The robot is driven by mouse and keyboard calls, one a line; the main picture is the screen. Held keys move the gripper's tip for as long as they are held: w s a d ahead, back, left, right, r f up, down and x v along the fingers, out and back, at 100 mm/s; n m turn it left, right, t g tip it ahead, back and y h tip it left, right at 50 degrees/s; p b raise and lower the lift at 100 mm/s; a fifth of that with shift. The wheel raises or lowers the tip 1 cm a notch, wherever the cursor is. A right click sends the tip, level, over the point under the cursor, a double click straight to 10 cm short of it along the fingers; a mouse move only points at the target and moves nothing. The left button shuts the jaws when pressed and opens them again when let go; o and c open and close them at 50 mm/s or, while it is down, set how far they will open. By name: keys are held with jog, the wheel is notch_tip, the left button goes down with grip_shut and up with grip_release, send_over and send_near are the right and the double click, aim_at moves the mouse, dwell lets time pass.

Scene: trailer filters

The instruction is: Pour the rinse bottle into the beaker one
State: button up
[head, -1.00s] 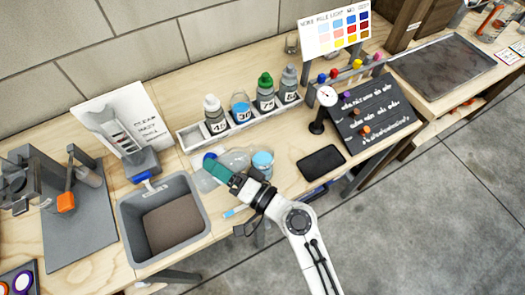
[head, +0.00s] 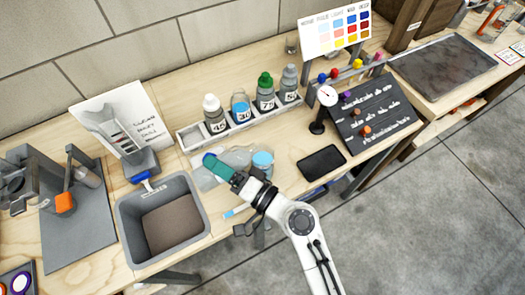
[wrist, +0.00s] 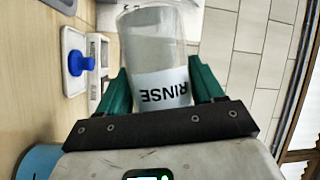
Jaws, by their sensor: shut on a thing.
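My gripper (wrist: 160,88) is shut on a clear bottle (wrist: 155,50) whose white label reads RINSE, upside down in the wrist view. The green fingers press its sides. In the head view my gripper (head: 219,166) is over the table between the grey bin and a round vessel with light-blue contents (head: 262,159). The vessel stands close to the right of the gripper; I cannot read a mark that says whether it is beaker one. Clear shapes by the gripper are hard to separate. The bottle's exact tilt is unclear.
A rack (head: 192,135) of several numbered bottles stands behind the gripper. A round gauge (head: 327,96), a black slab (head: 321,159) and a sloped dark board (head: 376,116) are at right.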

jog(key=shift+w+d+r+m+t+b, duration=0.1)
jog(key=shift+r+m+t+b, duration=0.25)
jog(key=shift+r+m, duration=0.35)
dwell(1.3)
